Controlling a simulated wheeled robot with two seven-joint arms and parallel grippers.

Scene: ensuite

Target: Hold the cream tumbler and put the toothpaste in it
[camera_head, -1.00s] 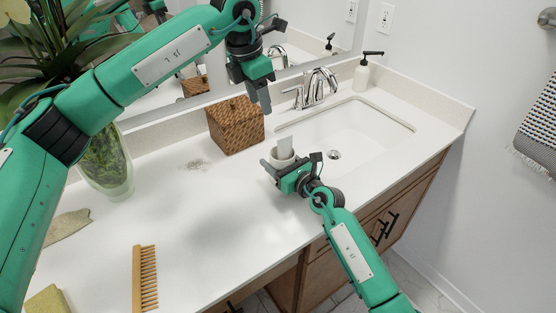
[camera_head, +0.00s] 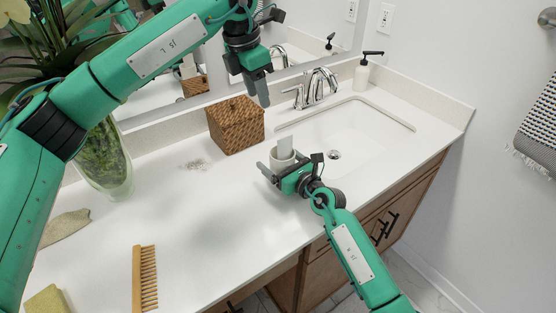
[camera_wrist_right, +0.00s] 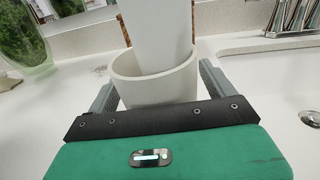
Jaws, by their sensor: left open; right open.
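The cream tumbler (camera_wrist_right: 150,88) stands upright on the counter in the right wrist view. It also shows in the head view (camera_head: 281,164), left of the sink. The white toothpaste (camera_head: 285,146) stands up inside the tumbler, and its upper part shows in the right wrist view (camera_wrist_right: 158,35). My right gripper (camera_head: 272,172) is open at the tumbler, with a finger on either side of it; the right wrist view shows gaps beside the wall. My left gripper (camera_head: 257,92) is open and empty, raised above the counter near the woven box.
A brown woven box (camera_head: 236,126) stands behind the tumbler. The sink (camera_head: 345,135), faucet (camera_head: 318,86) and soap dispenser (camera_head: 363,74) are to the right. A wooden comb (camera_head: 145,278) and a vase (camera_head: 104,160) are left.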

